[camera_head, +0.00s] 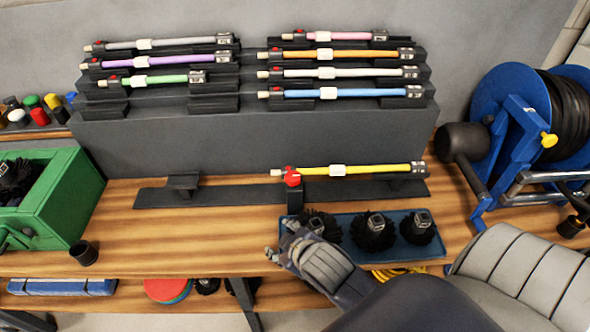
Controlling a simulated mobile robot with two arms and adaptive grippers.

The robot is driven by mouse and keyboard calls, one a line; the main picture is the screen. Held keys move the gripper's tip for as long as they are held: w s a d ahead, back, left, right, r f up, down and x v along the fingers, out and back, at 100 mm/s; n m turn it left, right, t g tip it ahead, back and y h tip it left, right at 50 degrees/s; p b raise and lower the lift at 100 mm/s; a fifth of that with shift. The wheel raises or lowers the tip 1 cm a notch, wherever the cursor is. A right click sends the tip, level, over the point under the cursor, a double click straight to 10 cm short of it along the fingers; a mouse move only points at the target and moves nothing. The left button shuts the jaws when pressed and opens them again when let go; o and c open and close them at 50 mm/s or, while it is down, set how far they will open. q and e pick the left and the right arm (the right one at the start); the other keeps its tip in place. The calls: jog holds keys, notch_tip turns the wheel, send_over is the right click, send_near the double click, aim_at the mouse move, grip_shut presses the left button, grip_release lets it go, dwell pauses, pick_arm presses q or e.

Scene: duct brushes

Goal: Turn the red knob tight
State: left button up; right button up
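The red knob (291,177) sits near the left end of a yellow rod (375,170). The rod lies level on a long black stand (235,192) on the wooden bench. The rod has a white collar and a dark square end piece at its right. My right gripper (279,241) is below the knob in the picture, at the front of the bench and apart from the knob. Its two fingertips are spread, with nothing visible between them. I do not see my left gripper.
A blue tray (446,252) with several black brushes lies beside and behind my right gripper. A grey rack (180,152) of coloured rods stands behind. A blue hose reel (497,90) is at right.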

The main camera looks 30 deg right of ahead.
jog(key=w+a+r+n+t+y, duration=0.2)
jog(key=w+r+n+t, duration=0.35)
jog(key=w+r, duration=0.35)
jog(key=w+a+r+n+t+y, duration=0.2)
jog(key=w+r+n+t, duration=0.2)
jog(key=w+r+n, duration=0.35)
jog(key=w+a+r+n+y, duration=0.3)
jog(key=a+r+n+y, duration=0.25)
jog(key=r+n, duration=0.2)
jog(key=n+g+h, duration=0.4)
jog(key=n+g, duration=1.5)
jog(key=n, duration=1.2)
send_near(293, 175)
jog(key=shift+g, duration=0.25)
jog(key=p+x, duration=0.3)
jog(key=x, duration=0.4)
jog(key=shift+a+f, duration=0.15)
jog(key=shift+a+f+m, duration=0.2)
jog(key=shift+f+m, duration=0.05)
jog(key=shift+f, duration=0.35)
